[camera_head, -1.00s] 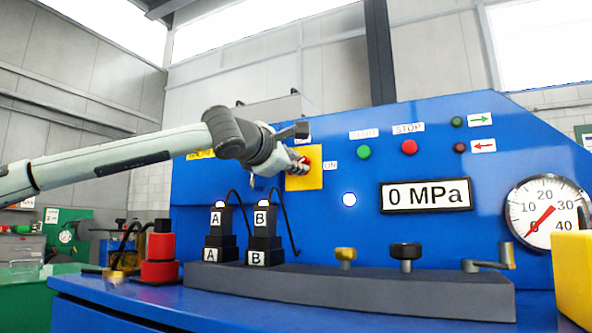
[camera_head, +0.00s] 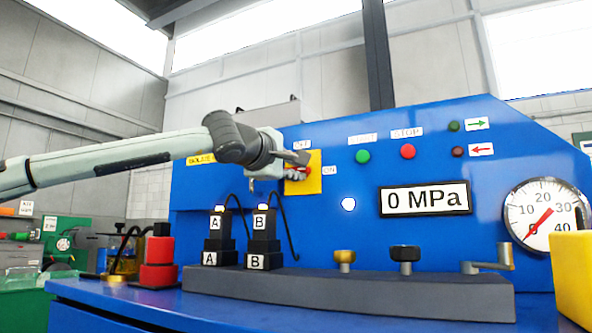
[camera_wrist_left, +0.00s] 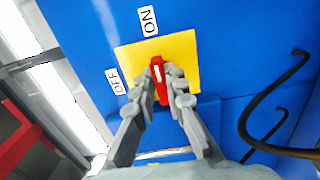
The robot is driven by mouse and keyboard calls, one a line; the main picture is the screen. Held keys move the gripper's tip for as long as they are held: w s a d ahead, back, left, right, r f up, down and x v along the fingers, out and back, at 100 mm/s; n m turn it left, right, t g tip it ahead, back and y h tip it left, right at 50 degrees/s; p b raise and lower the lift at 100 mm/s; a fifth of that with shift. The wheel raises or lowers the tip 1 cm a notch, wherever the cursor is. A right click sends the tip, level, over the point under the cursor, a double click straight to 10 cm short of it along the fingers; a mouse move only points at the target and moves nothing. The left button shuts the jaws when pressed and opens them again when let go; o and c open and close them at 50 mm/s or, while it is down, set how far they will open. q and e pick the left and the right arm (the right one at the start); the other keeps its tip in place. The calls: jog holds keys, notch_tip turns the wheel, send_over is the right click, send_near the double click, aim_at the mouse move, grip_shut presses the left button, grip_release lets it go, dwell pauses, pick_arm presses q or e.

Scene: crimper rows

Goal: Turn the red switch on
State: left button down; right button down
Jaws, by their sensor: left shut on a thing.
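The red switch (camera_wrist_left: 158,70) is a narrow red handle with a white mark, on a yellow square plate (camera_wrist_left: 184,50) on the blue panel. In the left wrist view, its long axis points roughly towards the ON label (camera_wrist_left: 148,20); the OFF label (camera_wrist_left: 116,80) is to the left. My left gripper (camera_wrist_left: 159,86) is shut on the switch, one finger on each side. In the head view my left gripper (camera_head: 299,172) is at the yellow plate (camera_head: 315,184) and hides most of the switch. My right gripper is not in view.
A green button (camera_head: 363,156) and a red button (camera_head: 408,151) are right of the plate. A display (camera_head: 425,198) reads 0 MPa. Black connectors A (camera_head: 217,229) and B (camera_head: 263,230) with cables stand below my left gripper. A black cable (camera_wrist_left: 245,120) shows right in the wrist view.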

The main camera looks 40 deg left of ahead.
pick_arm(q)
jog(key=c, duration=1.6)
grip_release()
jog(key=shift+o, duration=0.2)
jog(key=shift+s, duration=0.15)
jog(key=v, duration=1.1)
jog(key=shift+s, duration=0.35)
jog(key=shift+d, duration=0.1)
